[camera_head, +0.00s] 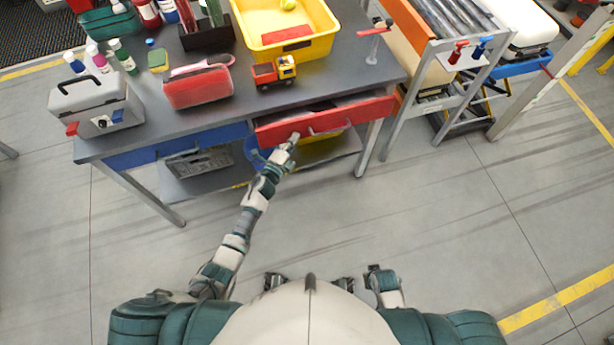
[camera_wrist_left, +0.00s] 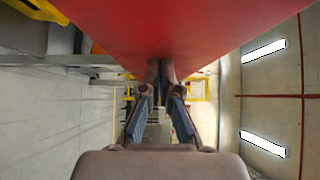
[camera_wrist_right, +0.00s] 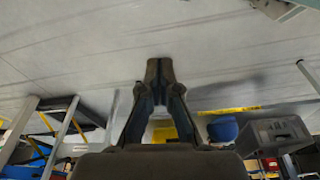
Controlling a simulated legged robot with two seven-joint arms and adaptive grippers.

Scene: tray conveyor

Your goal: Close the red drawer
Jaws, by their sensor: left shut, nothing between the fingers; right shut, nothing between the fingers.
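The red drawer (camera_head: 340,117) is under the grey workbench's right half, pulled out a little, with a strip of its inside showing behind the front. My left gripper (camera_head: 294,137) is shut and empty at the left part of the drawer front. In the left wrist view the red drawer front (camera_wrist_left: 160,25) fills the top, and the left fingertips (camera_wrist_left: 160,70) are at its lower edge; I cannot tell whether they touch it. My right gripper (camera_wrist_right: 160,68) is shut and empty over the floor, away from the drawer.
A blue drawer (camera_head: 130,156) is left of the red one. The workbench (camera_head: 225,115) carries a grey toolbox (camera_head: 95,105), a red case (camera_head: 198,88), a toy truck (camera_head: 272,73) and a yellow bin (camera_head: 325,45). A metal rack stands right. The floor in front is clear.

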